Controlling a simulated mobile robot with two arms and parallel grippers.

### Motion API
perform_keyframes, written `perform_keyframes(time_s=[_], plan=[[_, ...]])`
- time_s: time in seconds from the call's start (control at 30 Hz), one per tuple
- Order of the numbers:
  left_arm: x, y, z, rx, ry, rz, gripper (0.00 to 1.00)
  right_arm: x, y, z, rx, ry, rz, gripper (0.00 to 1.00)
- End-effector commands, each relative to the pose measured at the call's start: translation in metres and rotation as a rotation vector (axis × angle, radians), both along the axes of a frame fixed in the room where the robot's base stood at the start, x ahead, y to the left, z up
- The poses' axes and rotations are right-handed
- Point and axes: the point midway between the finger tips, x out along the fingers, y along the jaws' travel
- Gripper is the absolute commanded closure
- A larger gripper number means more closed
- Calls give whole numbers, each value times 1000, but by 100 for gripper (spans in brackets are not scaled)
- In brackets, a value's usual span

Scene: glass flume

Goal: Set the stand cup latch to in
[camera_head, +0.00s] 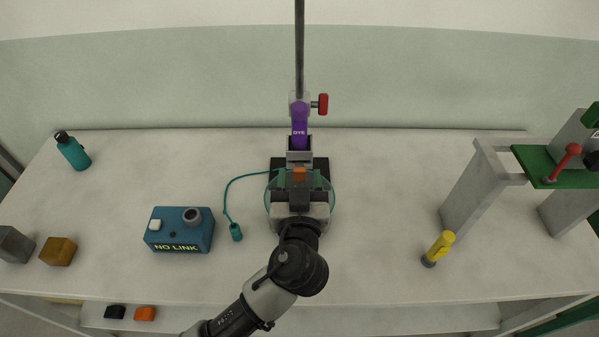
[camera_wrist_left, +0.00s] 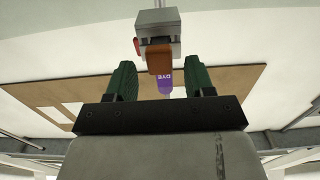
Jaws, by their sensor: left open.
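The stand is a tall grey rod (camera_head: 299,50) with a red-knobbed clamp (camera_head: 322,103). A grey cup (camera_head: 299,157) on it holds a purple bottle marked DYE (camera_head: 299,125). An orange latch (camera_head: 299,174) shows on the cup's near side; in the left wrist view the latch (camera_wrist_left: 159,60) sticks out from the grey cup block (camera_wrist_left: 157,22). My left gripper (camera_head: 299,183) is open in front of the cup. In the left wrist view its green fingers (camera_wrist_left: 160,78) stand either side of the latch, with gaps visible. My right gripper is not in view.
A blue NO LINK box (camera_head: 180,230) and a teal cabled plug (camera_head: 236,232) lie left of the stand. A grey frame (camera_head: 478,185) carries a green board with a red-knobbed lever (camera_head: 565,160). Worktop between is clear.

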Motion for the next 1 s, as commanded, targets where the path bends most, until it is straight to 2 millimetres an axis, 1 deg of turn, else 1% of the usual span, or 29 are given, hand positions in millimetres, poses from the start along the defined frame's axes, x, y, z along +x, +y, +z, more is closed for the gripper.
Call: perform_keyframes(time_s=[0.1,0.37,0.7,0.87,1.0], plan=[[6,0,0,0,-1,0,47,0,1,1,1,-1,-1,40],[6,0,0,-1,0,0,47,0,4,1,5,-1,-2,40],[6,0,0,-1,0,0,99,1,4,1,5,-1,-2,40],[6,0,0,-1,0,0,100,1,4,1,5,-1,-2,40],[12,0,-3,-5,0,1,100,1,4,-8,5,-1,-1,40]])
